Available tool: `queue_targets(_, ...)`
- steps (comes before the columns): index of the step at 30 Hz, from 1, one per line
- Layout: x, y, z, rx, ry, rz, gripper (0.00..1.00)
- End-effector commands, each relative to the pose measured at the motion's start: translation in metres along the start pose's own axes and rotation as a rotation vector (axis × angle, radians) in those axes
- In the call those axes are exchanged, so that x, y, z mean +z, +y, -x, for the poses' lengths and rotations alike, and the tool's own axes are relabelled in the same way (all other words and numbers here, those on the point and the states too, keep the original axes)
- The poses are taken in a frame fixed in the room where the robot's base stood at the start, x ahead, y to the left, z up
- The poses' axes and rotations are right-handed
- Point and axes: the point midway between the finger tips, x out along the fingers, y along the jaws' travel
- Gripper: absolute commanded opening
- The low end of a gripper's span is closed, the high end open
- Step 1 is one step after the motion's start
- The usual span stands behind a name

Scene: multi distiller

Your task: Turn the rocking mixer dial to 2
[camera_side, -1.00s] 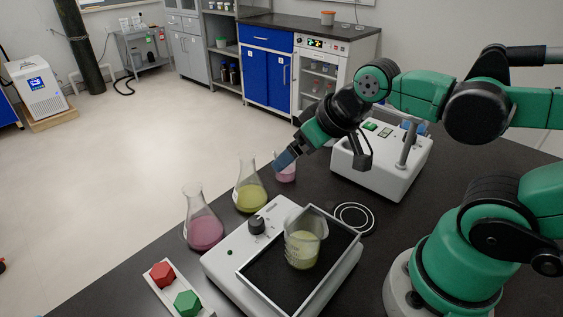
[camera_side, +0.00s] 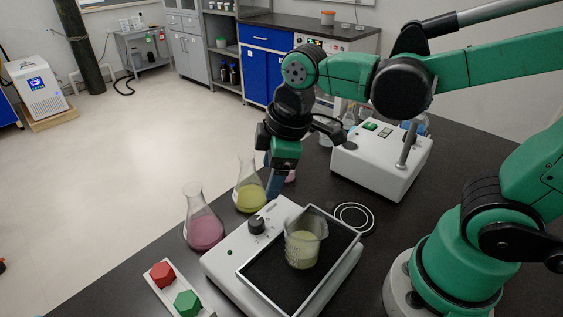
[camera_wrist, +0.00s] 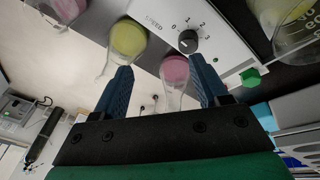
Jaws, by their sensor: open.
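The rocking mixer (camera_side: 218,268) is a white box with a black-lined tray on top. Its dark dial (camera_side: 257,224) is on the white panel beside the tray. In the wrist view the dial (camera_wrist: 188,41) shows at the top, with a SPEED label and printed numbers 0, 1 and 2 around it. I cannot read its setting for certain. My gripper (camera_side: 273,192) hangs above and behind the dial in the side view, fingers pointing down. In the wrist view my gripper (camera_wrist: 159,66) has its blue fingers wide apart with nothing held. The dial is beyond the fingertips, not touched.
A beaker of yellow liquid (camera_side: 303,250) stands on the mixer tray. A pink flask (camera_side: 205,232) and a yellow flask (camera_side: 249,198) stand left of my gripper, close by. Red (camera_side: 162,273) and green (camera_side: 187,303) hexagonal pieces sit in front. Another white device (camera_side: 375,168) stands behind right.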

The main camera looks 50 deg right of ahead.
Motion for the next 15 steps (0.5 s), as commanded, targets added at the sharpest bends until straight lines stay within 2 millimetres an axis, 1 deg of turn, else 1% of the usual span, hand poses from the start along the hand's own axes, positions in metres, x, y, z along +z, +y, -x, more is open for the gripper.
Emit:
queue_targets(1, -0.009, -0.006, -0.005, -0.038, -0.038, 0.129, 0.67)
queue_targets(3, -0.015, -0.014, -0.01, -0.087, -0.082, 0.287, 0.67)
queue_targets(6, -0.021, -0.022, -0.016, -0.141, -0.125, 0.448, 0.67)
queue_targets(9, -0.024, -0.027, -0.02, -0.171, -0.145, 0.532, 0.67)
queue_targets(11, -0.024, -0.028, -0.023, -0.177, -0.149, 0.549, 0.67)
queue_targets(15, -0.022, -0.029, -0.035, -0.178, -0.149, 0.552, 0.67)
